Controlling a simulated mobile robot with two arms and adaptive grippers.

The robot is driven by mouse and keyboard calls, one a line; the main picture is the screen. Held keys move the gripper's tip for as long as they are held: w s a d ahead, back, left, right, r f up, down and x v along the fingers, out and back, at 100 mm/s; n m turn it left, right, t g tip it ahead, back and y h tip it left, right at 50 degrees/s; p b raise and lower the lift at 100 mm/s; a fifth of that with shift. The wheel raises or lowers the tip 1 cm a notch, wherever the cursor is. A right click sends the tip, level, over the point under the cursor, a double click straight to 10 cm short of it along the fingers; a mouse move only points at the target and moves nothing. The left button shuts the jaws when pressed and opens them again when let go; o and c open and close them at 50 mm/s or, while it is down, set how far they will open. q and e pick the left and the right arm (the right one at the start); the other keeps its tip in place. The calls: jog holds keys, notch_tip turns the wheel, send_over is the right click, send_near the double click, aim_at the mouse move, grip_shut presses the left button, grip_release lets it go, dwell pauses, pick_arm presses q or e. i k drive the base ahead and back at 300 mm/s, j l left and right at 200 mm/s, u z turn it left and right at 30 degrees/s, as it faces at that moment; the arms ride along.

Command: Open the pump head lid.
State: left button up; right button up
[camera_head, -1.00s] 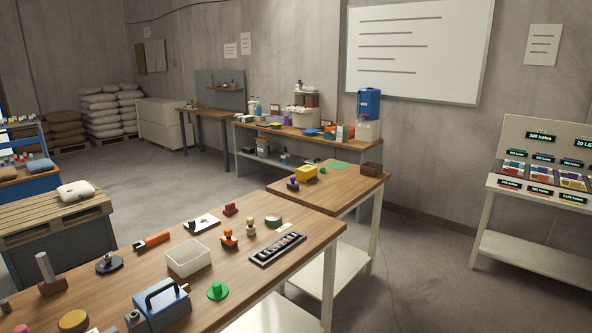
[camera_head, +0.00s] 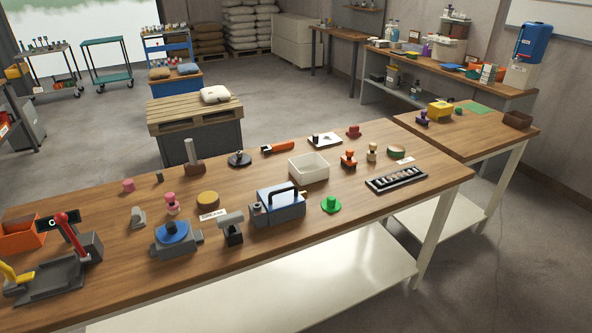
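A blue-grey pump-like unit (camera_head: 280,211) with a black carry handle on top and a round part at its left end stands on the wooden workbench (camera_head: 330,216). To its left is a grey body with a round blue top (camera_head: 174,234). I cannot tell for sure which of the two bears the pump head lid, and no lid is seen standing open. Neither of my grippers is in view.
Close around the units stand a grey-black upright device (camera_head: 232,228), a green knob (camera_head: 331,204), a white bin (camera_head: 309,168) and a tan round disc (camera_head: 208,199). A grey fixture with a red lever (camera_head: 68,230) is at the far left.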

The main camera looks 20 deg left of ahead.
aim_at(281, 196)
jog(key=i+j, duration=0.1)
jog(key=j, duration=0.3)
jog(key=i+j, duration=0.1)
jog(key=j, duration=0.3)
jog(key=i+j, duration=0.1)
jog(key=j, duration=0.3)
jog(key=z, duration=0.05)
